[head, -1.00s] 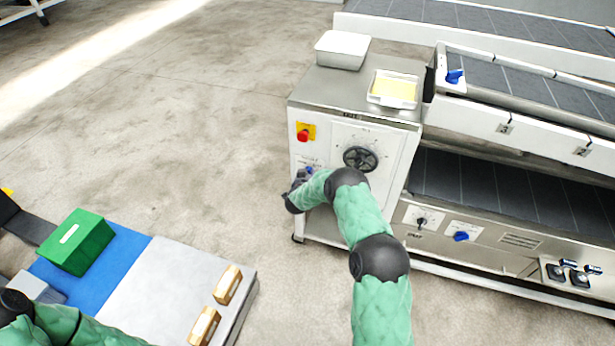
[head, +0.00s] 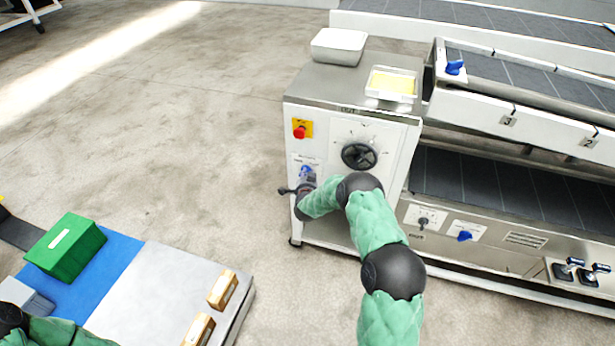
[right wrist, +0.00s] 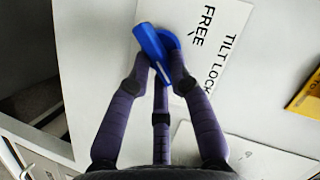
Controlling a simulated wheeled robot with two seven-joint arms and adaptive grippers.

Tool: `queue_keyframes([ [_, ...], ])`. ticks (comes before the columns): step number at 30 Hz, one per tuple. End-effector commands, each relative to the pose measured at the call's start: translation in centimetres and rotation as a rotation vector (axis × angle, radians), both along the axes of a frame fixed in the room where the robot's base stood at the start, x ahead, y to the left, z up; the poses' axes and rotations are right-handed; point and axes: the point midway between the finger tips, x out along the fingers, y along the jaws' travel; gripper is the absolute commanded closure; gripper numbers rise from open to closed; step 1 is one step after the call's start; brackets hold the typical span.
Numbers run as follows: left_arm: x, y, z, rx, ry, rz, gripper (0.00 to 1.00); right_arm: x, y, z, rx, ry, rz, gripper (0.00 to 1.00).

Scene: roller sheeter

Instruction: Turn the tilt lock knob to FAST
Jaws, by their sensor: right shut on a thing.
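The blue tilt lock knob (right wrist: 148,40) sits on a white plate (right wrist: 215,45) printed TILT LOCK and FREE in the right wrist view. The word FAST does not show there. The knob's long handle slants, and its far end points away from the word FREE. My right gripper (right wrist: 160,68) has its dark fingers closed around the knob's near part. In the head view the knob (head: 306,170) is a small blue spot on the front of the machine's end cabinet, with my right gripper (head: 306,181) at it. My left arm shows at the lower left, but its gripper is out of view.
A red stop button (head: 299,132) on yellow sits above the knob, and a black handwheel (head: 359,156) is to its right. A tray of yellow stuff (head: 392,84) and a white bin (head: 339,46) stand on top. Floor left of the cabinet is clear.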

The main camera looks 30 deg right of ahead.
Motion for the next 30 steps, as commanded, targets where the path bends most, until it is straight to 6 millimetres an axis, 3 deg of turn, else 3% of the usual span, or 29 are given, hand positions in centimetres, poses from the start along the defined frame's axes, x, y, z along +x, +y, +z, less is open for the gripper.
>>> queue_keyframes([
  [1, 0.0, 0.0, 0.0, 0.000, 0.000, 0.000, 0.50, -0.3, 0.6, -0.9, 0.011, 0.014, 0.008, 1.00],
  [9, 0.0, 0.0, 0.0, 0.000, 0.000, 0.000, 0.50, -0.2, 0.6, -0.9, 0.010, 0.015, 0.009, 1.00],
  [10, 0.0, 0.0, 0.0, 0.000, 0.000, 0.000, 0.50, -0.2, 0.6, -0.9, 0.010, 0.015, 0.008, 0.70],
  [12, 0.0, 0.0, 0.0, 0.000, 0.000, 0.000, 0.50, -0.2, 0.6, -0.8, 0.009, 0.014, 0.008, 0.55],
  [23, 0.0, 0.0, 0.0, 0.000, 0.000, 0.000, 0.50, -0.1, 0.3, -0.2, 0.003, 0.005, 0.003, 0.55],
  [30, 0.0, 0.0, 0.0, 0.000, 0.000, 0.000, 0.50, -2.1, 1.5, 0.5, 0.003, 0.005, 0.004, 0.55],
])
